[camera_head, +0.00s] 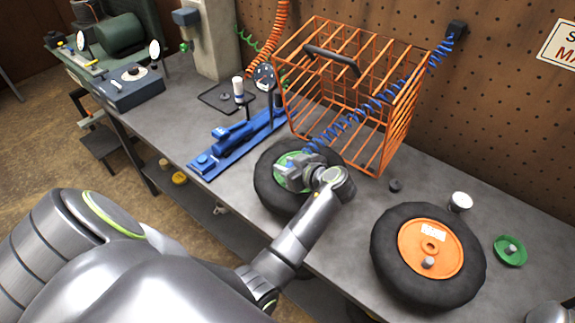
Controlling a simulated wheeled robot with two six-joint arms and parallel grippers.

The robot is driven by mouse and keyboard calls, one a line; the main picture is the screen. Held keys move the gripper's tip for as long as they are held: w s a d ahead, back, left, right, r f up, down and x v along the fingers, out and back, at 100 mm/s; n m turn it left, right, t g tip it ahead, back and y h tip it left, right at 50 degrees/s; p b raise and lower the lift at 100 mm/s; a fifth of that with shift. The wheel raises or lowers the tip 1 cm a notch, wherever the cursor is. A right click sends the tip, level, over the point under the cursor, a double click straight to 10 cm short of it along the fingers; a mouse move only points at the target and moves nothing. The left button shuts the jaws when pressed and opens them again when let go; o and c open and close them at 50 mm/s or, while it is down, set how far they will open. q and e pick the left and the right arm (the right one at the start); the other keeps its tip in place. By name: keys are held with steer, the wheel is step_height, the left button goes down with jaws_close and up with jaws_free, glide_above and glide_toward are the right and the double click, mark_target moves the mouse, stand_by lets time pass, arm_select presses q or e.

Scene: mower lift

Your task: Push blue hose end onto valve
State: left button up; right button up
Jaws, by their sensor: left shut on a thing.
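The blue coiled hose (352,125) runs from a wall fitting (456,29) down past the orange wire cage to my left gripper (292,167). My left gripper is shut on the blue hose end (290,161), just over the green hub (281,180) of a black tyre (268,199) lying flat on the bench. My fingers cover most of the hose end. The valve on this wheel is hidden, so I cannot tell whether the hose end touches it. My right gripper is not in view.
The orange wire cage (405,112) stands right behind the wheel. A blue clamp-like tool (238,143) lies to its left. A second tyre with an orange hub (447,239), a white-topped can (460,201) and a green disc (510,251) are to the right. A pegboard wall closes the back.

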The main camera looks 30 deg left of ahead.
arm_select(q)
steer(key=shift+f+b, duration=0.3)
steer(key=shift+f, duration=0.1)
steer(key=o, duration=0.8)
